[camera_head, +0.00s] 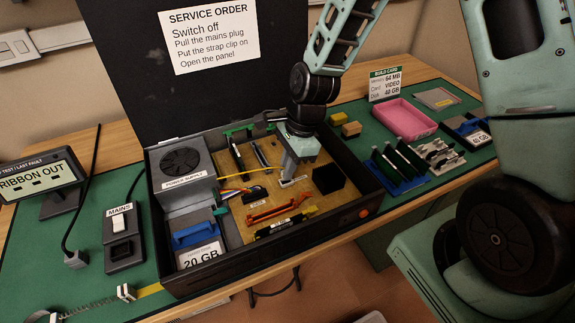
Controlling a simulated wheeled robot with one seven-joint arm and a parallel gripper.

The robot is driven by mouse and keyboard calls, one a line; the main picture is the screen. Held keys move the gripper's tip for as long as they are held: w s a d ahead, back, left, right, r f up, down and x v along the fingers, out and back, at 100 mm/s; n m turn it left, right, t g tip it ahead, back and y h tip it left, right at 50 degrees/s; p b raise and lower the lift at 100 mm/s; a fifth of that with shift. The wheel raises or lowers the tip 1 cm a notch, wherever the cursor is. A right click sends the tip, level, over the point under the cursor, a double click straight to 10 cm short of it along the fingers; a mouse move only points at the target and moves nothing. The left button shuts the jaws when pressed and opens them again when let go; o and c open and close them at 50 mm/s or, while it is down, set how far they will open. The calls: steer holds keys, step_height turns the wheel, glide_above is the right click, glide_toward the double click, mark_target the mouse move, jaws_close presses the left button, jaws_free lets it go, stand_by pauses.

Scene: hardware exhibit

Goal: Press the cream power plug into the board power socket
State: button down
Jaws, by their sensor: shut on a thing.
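My gripper (290,176) points down into the open computer case (355,204), low over the tan board (232,214). It is shut, and a yellow cable (245,174) runs from the power supply (187,172) to its fingers. The cream power plug is mostly hidden between the fingers. A small pale piece (293,182) shows at the fingertips, at board level; I cannot tell whether it is plug, socket or label. The board power socket is not clearly visible, and I cannot tell whether plug and socket touch.
A black block (328,179) stands close right of my gripper. Upright cards (237,152) stand behind left, and an orange-red slot (278,207) lies in front. The raised black lid (122,70) stands behind. Coloured wires (238,193) lie left. A pink tray (405,119) sits right.

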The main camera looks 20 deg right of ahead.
steer(key=shift+f+b, duration=0.55)
steer(key=shift+f, duration=0.4)
stand_by(0.9)
steer(key=c, duration=1.4)
jaws_free()
steer(key=shift+s, duration=0.1)
steer(key=shift+w, duration=0.2)
steer(key=shift+c, duration=0.9)
steer(key=shift+o, duration=1.1)
steer(key=shift+r, duration=0.1)
steer(key=shift+r+p, duration=0.15)
steer(key=shift+p, duration=0.15)
